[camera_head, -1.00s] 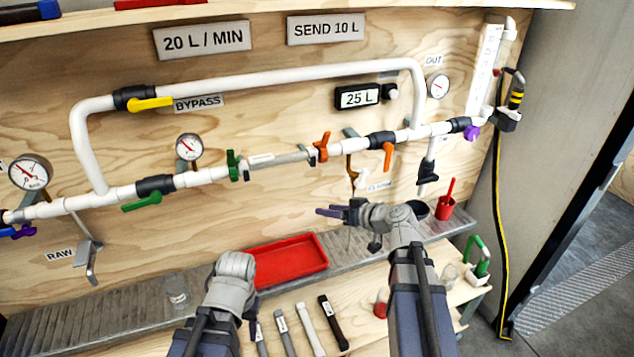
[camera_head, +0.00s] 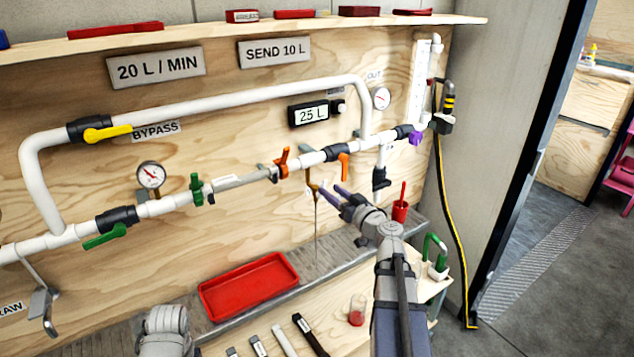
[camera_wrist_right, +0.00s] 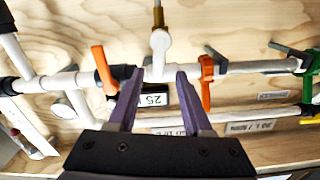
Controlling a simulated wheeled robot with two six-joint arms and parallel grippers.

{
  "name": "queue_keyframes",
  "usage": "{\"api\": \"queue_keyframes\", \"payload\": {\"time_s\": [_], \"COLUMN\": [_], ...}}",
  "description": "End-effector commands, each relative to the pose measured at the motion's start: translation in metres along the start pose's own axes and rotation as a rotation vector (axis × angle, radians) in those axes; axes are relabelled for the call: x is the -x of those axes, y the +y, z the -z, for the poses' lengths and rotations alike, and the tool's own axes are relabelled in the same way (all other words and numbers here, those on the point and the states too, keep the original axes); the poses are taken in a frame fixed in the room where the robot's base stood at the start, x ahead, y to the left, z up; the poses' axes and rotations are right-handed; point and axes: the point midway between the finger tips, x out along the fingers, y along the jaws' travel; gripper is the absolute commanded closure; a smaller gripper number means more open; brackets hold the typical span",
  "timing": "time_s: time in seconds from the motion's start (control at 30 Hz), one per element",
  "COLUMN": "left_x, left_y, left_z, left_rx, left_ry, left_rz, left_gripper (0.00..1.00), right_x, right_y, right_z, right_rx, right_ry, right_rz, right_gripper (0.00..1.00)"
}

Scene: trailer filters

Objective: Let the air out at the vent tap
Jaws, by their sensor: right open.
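A small brass tap (camera_head: 313,187) hangs under the white pipe, between an orange wing clamp (camera_head: 281,165) and a black valve with an orange lever (camera_head: 343,166). I cannot read its label. A thin dark line runs down below it.
A red tray (camera_head: 250,286) lies on the grey ledge. Strips and a small jar (camera_head: 357,310) lie on the bench in front. The bypass pipe (camera_head: 210,103) runs above.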

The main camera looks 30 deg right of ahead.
Motion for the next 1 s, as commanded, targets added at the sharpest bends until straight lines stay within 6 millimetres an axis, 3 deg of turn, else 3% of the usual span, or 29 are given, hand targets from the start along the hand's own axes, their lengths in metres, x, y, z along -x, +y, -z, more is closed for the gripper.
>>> {"api": "queue_keyframes", "payload": {"time_s": [0.37,0.8,1.0], "left_x": [0.000,0.000,0.000], "left_y": [0.000,0.000,0.000], "left_z": [0.000,0.000,0.000], "left_rx": [0.000,0.000,0.000], "left_ry": [0.000,0.000,0.000], "left_rz": [0.000,0.000,0.000], "left_gripper": [0.50,0.50,0.50], "right_x": [-0.008,-0.070,-0.078], "right_y": [0.003,0.004,0.003], "right_z": [0.001,0.002,0.002], "right_rx": [0.000,0.000,0.000], "right_ry": [0.005,0.005,0.005], "right_rz": [-0.004,-0.003,-0.006], "right_gripper": [0.50,0.50,0.50]}}
